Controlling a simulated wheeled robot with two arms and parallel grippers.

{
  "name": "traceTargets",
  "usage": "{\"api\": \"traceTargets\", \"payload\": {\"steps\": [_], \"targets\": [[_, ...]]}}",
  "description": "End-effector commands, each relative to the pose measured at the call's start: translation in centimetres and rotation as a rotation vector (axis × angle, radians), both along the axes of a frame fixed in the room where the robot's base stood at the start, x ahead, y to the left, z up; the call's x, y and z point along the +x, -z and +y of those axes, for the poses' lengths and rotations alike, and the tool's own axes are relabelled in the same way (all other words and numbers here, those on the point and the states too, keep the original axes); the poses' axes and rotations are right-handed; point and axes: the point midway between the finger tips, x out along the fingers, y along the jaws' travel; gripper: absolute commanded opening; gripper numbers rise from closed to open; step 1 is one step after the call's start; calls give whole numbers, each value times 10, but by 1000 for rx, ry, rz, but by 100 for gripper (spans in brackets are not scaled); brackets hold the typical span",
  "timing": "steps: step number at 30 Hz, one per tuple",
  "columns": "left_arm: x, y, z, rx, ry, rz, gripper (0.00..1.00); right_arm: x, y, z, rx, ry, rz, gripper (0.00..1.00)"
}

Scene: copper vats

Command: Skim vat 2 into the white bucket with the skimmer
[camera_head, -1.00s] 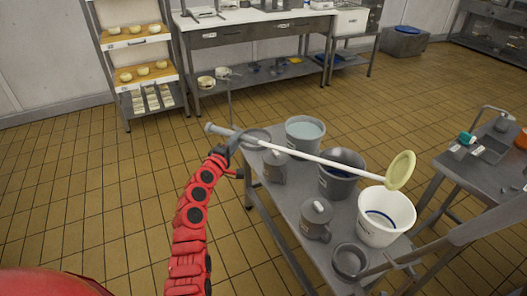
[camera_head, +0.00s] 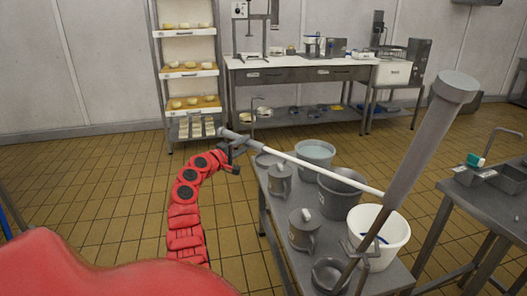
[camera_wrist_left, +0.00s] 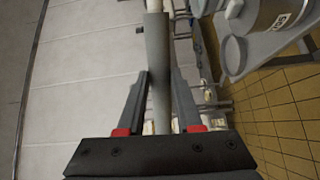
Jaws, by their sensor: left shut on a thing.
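My left gripper (camera_head: 232,147) is shut on the grey grip end of the skimmer. Its white rod (camera_head: 325,170) slants right and down above the side table. The skimmer's head is hidden behind a thick grey handle in the foreground. In the left wrist view the grip (camera_wrist_left: 158,55) stands between the fingers of the left gripper (camera_wrist_left: 159,85). The white bucket (camera_head: 400,232) stands upright on the table near the hidden end of the skimmer. Vat 2 is not in view. My right gripper is not in view.
The side table (camera_head: 283,232) also bears grey buckets (camera_head: 340,201), lidded grey jugs (camera_head: 303,236) and a dipper whose thick grey handle (camera_head: 432,132) rises close to me. A metal table (camera_head: 478,203) stands at right. Tiled floor (camera_head: 110,190) is clear at left.

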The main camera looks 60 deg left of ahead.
Motion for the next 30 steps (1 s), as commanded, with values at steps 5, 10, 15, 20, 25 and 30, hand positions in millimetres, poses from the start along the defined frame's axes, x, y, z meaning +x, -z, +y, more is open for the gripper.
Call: {"api": "traceTargets", "payload": {"steps": [5,10,15,20,25,30], "targets": [[9,-37,-19,55,2,21,0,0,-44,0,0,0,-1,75],[21,-71,-46,137,4,56,0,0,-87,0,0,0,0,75],[32,-108,-75,230,4,95,0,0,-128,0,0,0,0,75],[44,-142,-103,316,5,130,0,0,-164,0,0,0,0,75],[56,-177,-132,410,4,170,0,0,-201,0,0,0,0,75],[68,-215,-161,504,3,208,0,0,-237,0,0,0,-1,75]]}}
